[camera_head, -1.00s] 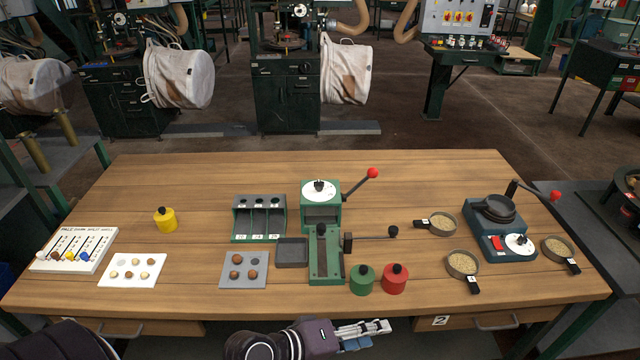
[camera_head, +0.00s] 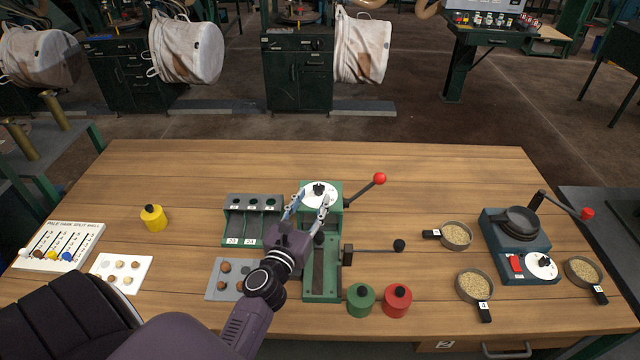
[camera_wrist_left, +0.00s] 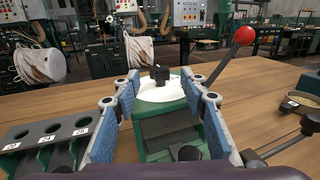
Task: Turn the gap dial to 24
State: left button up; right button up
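The gap dial is a white disc (camera_head: 313,197) with a black knob (camera_head: 318,189) on top of a green machine (camera_head: 322,285). In the left wrist view the knob (camera_wrist_left: 160,74) stands at the centre of the white disc (camera_wrist_left: 158,93). The dial's numbers are too small to read. My left gripper (camera_head: 309,203) is open, just in front of the dial. Its two fingers (camera_wrist_left: 158,98) lie to either side of the dial in the wrist view, and nothing is between the tips. The knob is apart from both fingers. My right gripper does not show.
A lever with a red ball (camera_head: 380,178) rises right of the dial. A grey-green rack (camera_head: 227,226) stands left of it. Green (camera_head: 360,300) and red (camera_head: 397,301) canisters stand front right. The table's back middle is clear.

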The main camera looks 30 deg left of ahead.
aim_at(317, 192)
pick_arm(q)
jog(key=x, duration=0.3)
jog(key=shift+w, duration=0.2)
jog(key=shift+x, duration=1.15)
jog(key=shift+f, duration=0.15)
jog(key=c, duration=0.9)
grip_shut()
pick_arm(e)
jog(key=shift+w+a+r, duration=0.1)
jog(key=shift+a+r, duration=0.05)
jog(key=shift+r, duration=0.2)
